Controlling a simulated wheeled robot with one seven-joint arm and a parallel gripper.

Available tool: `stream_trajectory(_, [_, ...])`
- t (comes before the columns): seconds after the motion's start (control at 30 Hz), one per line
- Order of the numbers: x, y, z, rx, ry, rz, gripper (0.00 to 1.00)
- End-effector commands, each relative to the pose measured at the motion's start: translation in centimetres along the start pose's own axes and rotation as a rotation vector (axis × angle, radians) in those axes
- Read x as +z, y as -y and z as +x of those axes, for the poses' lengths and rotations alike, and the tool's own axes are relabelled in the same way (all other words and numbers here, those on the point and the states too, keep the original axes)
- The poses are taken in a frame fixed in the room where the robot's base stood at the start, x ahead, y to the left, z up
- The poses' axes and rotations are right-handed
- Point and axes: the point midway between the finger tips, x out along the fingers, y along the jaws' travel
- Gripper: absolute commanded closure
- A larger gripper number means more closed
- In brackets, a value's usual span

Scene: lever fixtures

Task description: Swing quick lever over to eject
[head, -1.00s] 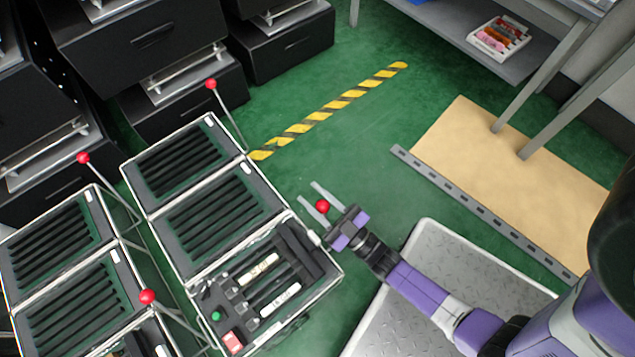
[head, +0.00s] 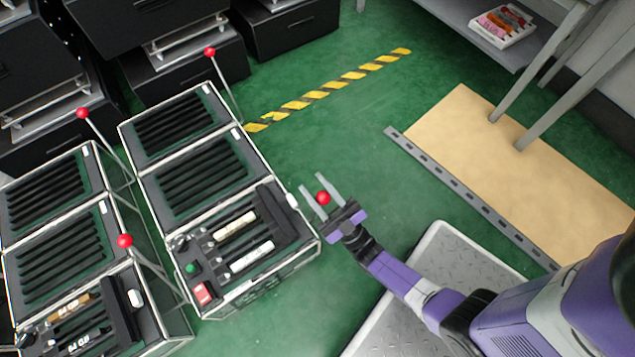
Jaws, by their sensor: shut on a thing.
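The lever at my gripper shows mainly as a red ball knob (head: 323,198); its rod cannot be made out. The knob sits between the two grey fingers of my gripper (head: 314,182), which is shut on it. My gripper is just right of the near bay of the middle black fixture (head: 252,284), apart from its casing. That bay holds two pale cartridges (head: 235,226), with a green button (head: 190,268) and a red button (head: 203,294) at its left end.
Other red-knobbed levers stand at the middle fixture's far end (head: 209,51) and on the left fixture (head: 125,241). Green floor (head: 350,125) is clear beyond my gripper. A tan board (head: 515,165) with a grey rail lies to the right, under table legs.

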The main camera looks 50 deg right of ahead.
Motion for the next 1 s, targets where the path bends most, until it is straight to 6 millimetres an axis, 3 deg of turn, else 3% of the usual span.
stream_trajectory(0.27, [-0.2,0.1,-0.8,-0.004,0.005,0.003,1.0])
stream_trajectory(0.3, [-0.2,0.1,-0.8,-0.004,0.005,0.003,0.62])
stream_trajectory(0.4, [-0.2,0.1,-0.7,-0.004,0.004,0.002,0.47])
stream_trajectory(0.77, [-0.5,-0.1,-0.1,-0.002,0.001,0.001,0.47])
stream_trajectory(1.0, [-3.2,-1.0,2.2,-0.002,0.0,0.001,0.47])
